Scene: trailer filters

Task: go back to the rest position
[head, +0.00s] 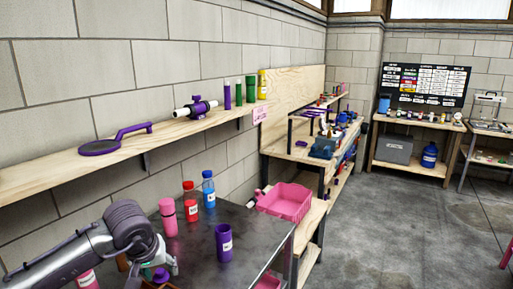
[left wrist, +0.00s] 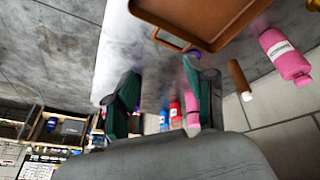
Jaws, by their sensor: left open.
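My left arm comes in from the lower left in the head view, bent over the dark metal table (head: 262,220). Its gripper (head: 160,268) points down near the table's front left part and is partly hidden by the arm. In the left wrist view my left gripper (left wrist: 163,98) has its two dark green fingers apart with nothing held between them. A brown tray (left wrist: 215,22) lies on the table beyond the fingers. My right gripper is in neither view.
On the table stand a purple container (head: 224,243), a pink bottle (head: 168,217), a red bottle (head: 190,201) and a blue bottle (head: 208,189). A pink bin (head: 286,201) is to the right. A wooden shelf (head: 60,170) runs along the wall. The floor (head: 400,230) at right is clear.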

